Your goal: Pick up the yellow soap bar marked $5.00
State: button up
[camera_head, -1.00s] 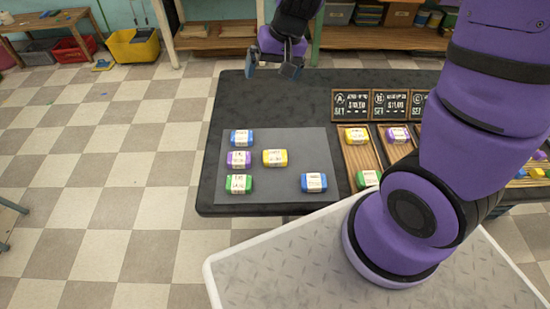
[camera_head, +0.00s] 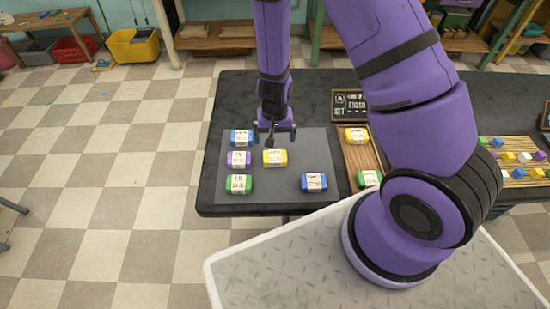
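A yellow soap bar (camera_head: 275,158) with a white label lies on the grey mat (camera_head: 290,190); the label's print is too small to read. A second yellow soap bar (camera_head: 356,136) lies on a wooden tray to the right. My gripper (camera_head: 274,138) points down just above and behind the yellow bar on the mat. Its two fingers are spread apart, with nothing visible between them. It appears apart from the bar.
On the mat lie a blue bar (camera_head: 241,138), a purple bar (camera_head: 238,160), a green bar (camera_head: 238,184) and another blue bar (camera_head: 314,182). A wooden tray (camera_head: 360,158) holds a green bar (camera_head: 368,178). A price board (camera_head: 349,104) stands behind it. The mat's lower middle is clear.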

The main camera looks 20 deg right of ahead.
send_over(275, 156)
jog(key=shift+s+a+f, duration=0.1)
jog(key=shift+s+f, duration=0.05)
jog(key=shift+f, duration=1.3)
jog(key=shift+s+a+f, duration=0.1)
jog(key=shift+f, duration=1.35)
jog(key=shift+w+d+f, duration=0.1)
jog(key=shift+w+f, duration=0.05)
jog(key=shift+f, duration=1.15)
jog(key=shift+w+d+f, duration=0.1)
jog(key=shift+w+f, duration=0.05)
jog(key=shift+f, duration=1.15)
jog(key=c, duration=0.8)
